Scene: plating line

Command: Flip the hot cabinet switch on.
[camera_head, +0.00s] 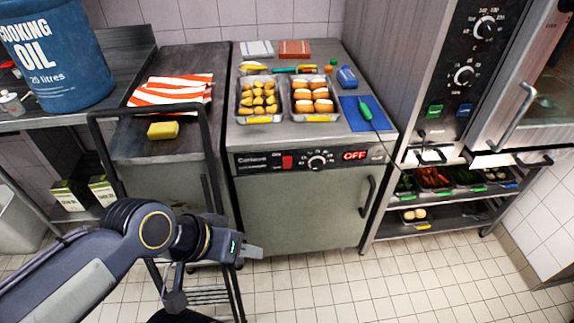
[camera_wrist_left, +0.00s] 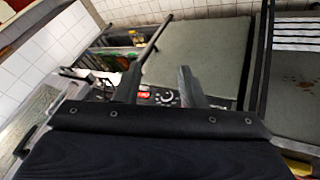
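The hot cabinet (camera_head: 300,205) stands in the middle of the head view with a dark control panel across its top front. The panel has a red switch (camera_head: 287,162), a round knob (camera_head: 317,162) and a lit display reading OFF (camera_head: 355,155). My left gripper (camera_head: 258,252) is in front of the cabinet's lower left, below the panel and apart from the switch. In the left wrist view its fingers (camera_wrist_left: 161,85) are spread with nothing between them. The knob (camera_wrist_left: 166,98) and red display (camera_wrist_left: 143,95) show beyond them; the switch cannot be made out there. My right gripper is out of view.
A cart with a black upright frame (camera_head: 205,130) stands left of the cabinet, close to my left arm. The cabinet door has a black handle (camera_head: 368,196). Trays of food (camera_head: 313,117) and a blue mat (camera_head: 352,125) lie on top. An oven stands right.

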